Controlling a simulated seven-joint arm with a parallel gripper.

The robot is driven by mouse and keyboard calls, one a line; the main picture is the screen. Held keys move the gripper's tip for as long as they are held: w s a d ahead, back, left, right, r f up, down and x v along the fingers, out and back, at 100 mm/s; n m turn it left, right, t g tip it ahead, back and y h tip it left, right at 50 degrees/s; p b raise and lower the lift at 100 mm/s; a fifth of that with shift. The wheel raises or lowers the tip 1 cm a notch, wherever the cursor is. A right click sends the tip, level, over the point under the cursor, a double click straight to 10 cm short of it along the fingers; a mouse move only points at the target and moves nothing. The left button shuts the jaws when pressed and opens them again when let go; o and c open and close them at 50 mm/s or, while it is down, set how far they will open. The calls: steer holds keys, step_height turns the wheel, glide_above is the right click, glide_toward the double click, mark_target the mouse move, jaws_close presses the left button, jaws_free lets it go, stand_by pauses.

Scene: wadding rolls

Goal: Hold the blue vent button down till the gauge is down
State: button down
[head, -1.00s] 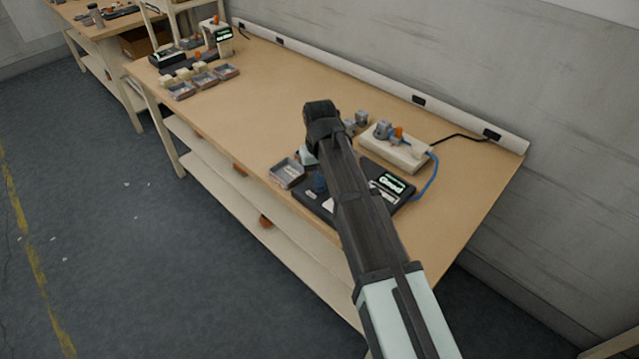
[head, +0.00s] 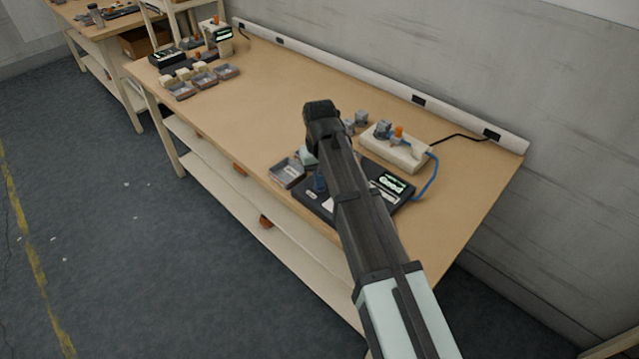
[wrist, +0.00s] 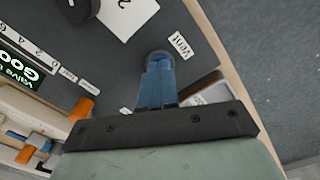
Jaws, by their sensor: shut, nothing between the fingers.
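The black panel (head: 405,203) lies near the bench's front edge, partly behind my arm. In the wrist view my gripper (wrist: 158,62) is shut and empty, its blue fingers pointing down at the panel (wrist: 105,62) beside the "vent" label (wrist: 180,46). A round dark rim shows around the fingertips. The vent button itself is mostly hidden under them, so I cannot tell how far down it is. A lit display with green-white text (wrist: 20,67) and a numbered scale (wrist: 28,45) show at the left; I cannot make out a gauge reading. The display also shows in the head view (head: 392,184).
A small grey tray (head: 287,174) sits left of the panel. A cream block with fittings (head: 395,153) and a blue hose (head: 431,178) stand behind it. A white card marked "2" (wrist: 122,14) lies on the panel. The bench middle (head: 260,105) is clear.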

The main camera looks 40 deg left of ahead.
steer(key=shift+r, duration=3.5)
